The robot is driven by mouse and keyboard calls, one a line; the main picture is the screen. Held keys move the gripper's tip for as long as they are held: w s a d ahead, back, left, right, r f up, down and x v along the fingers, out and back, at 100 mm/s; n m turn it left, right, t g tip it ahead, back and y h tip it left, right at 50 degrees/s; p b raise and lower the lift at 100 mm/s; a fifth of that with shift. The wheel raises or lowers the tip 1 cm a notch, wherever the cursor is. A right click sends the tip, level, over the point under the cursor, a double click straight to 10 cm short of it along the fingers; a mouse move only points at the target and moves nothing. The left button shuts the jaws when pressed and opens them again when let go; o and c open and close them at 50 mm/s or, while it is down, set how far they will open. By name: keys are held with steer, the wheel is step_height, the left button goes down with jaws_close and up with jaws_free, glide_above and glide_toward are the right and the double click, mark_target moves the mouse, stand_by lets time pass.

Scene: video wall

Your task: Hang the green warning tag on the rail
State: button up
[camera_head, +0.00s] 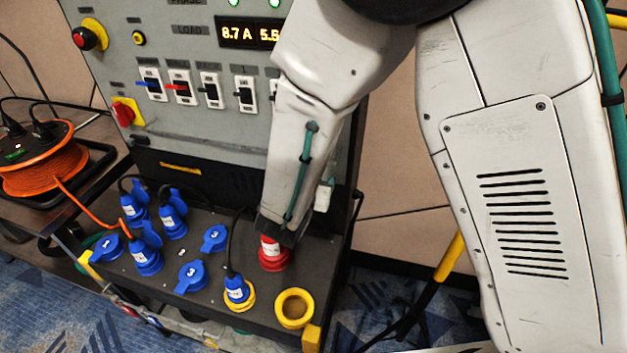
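I cannot clearly make out a green warning tag. A small green patch (241,329) shows below the panel's front edge, too small to identify. Several small red, blue and white pieces (154,320) hang along that edge, where the rail seems to run; the rail itself is hard to tell from the edge. My gripper (279,234) points down at the panel's right side, directly above a red connector (273,257). My arm hides most of its fingers. Whether they touch the red connector, or hold anything, cannot be seen.
The dark socket panel (208,269) carries several blue connectors (146,261), blue caps (192,276) and an empty yellow ring socket (294,308). A grey switch panel (190,118) rises behind. An orange cable reel (44,160) stands at left. My arm blocks much of the right side.

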steer(key=v, duration=0.8)
steer(key=s+d+r+m+g+h, duration=0.25)
steer(key=s+d+m+g, duration=0.35)
steer(key=d+m, duration=0.3)
steer(key=s+d+r+m+g+h, duration=0.2)
steer(key=s+d+r+m+g, duration=0.25)
steer(key=d+m, duration=0.45)
steer(key=s+d+r+m+y, duration=0.7)
steer(key=s+r+m+y, duration=0.2)
steer(key=m, duration=0.5)
steer(key=s+r+g, duration=0.1)
steer(key=s, duration=0.1)
steer(key=shift+s+r, duration=0.25)
steer(key=shift+r, duration=0.1)
